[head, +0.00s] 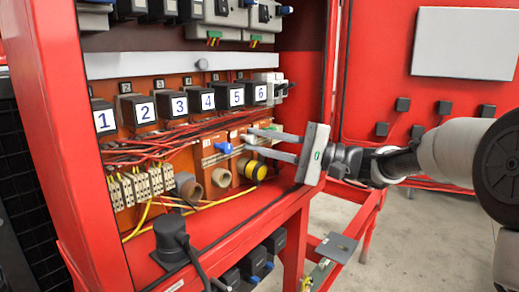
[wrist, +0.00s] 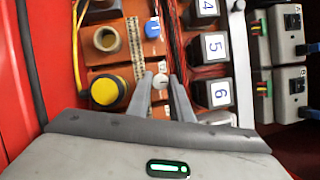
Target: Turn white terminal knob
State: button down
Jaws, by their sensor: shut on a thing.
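The white terminal knob (wrist: 161,80) is small and round and sits on the orange panel. In the wrist view my gripper (wrist: 161,82) has one finger on each side of it. My gripper is shut on the knob, and the fingertips hide its sides. In the head view my gripper (head: 249,139) reaches into the red cabinet from the right, its two fingers level with the knob, which is small and partly hidden there.
A blue knob (head: 223,148) is left of the fingers, and a yellow-faced cylinder (head: 260,173) is just below. Numbered black blocks (head: 237,97) run above. Red wires (head: 150,147) and the cabinet's right post (head: 318,100) are close by.

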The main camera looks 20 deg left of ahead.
jog(key=shift+n+h+b, duration=0.3)
jog(key=shift+n, duration=0.3)
jog(key=c, duration=1.6)
grip_release()
jog(key=shift+r, duration=0.1)
jog(key=d, duration=0.5)
jog(key=d+f+p, duration=0.1)
jog(key=d, duration=1.1)
jog(key=shift+d+f+p, duration=0.25)
jog(key=shift+p, duration=0.15)
